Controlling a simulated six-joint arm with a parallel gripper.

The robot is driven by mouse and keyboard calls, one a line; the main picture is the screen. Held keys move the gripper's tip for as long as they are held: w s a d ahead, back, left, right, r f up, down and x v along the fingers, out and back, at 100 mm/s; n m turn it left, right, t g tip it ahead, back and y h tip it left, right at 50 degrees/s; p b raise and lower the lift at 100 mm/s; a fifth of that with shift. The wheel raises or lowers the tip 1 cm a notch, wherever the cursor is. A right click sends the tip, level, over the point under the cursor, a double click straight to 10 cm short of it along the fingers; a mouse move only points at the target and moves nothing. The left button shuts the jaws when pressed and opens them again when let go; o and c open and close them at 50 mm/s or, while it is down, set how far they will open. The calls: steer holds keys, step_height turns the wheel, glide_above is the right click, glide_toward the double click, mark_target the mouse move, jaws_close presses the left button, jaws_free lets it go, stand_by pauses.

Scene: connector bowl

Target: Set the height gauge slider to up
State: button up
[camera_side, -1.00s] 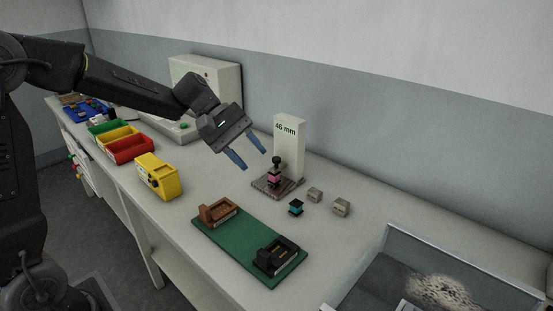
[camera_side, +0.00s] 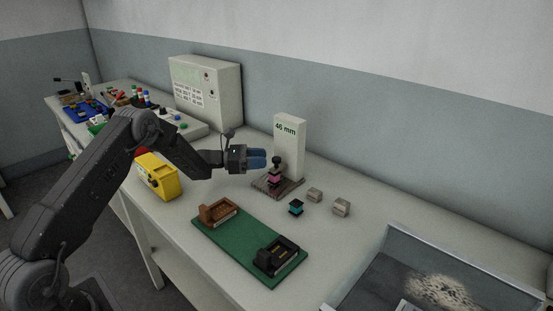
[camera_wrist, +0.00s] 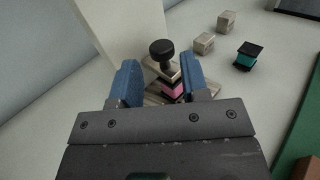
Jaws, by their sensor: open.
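The height gauge (camera_side: 290,135) is a white column with "46 mm" in green, on a brown-grey base (camera_side: 292,190). Its slider has a black knob (camera_side: 276,160), low on the column, with a pink and black block (camera_side: 274,178) beneath it. My gripper (camera_side: 257,158) points level toward the gauge, its blue fingers just left of the knob. In the wrist view the gripper (camera_wrist: 160,83) is open, and the black knob (camera_wrist: 161,48) shows between and beyond the fingertips. The pink block (camera_wrist: 172,88) is partly hidden by the gripper body. I see no contact with the knob.
A teal and black part (camera_side: 296,208) and two grey blocks (camera_side: 315,195) lie right of the gauge. A green board (camera_side: 245,243) with brown and black holders lies in front. A yellow box (camera_side: 157,177) stands left. A framed tray (camera_side: 430,280) is at front right.

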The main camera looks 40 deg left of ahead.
mark_target(277, 158)
steer(key=shift+x, duration=2.7)
steer(key=shift+c, duration=0.4)
jaws_close()
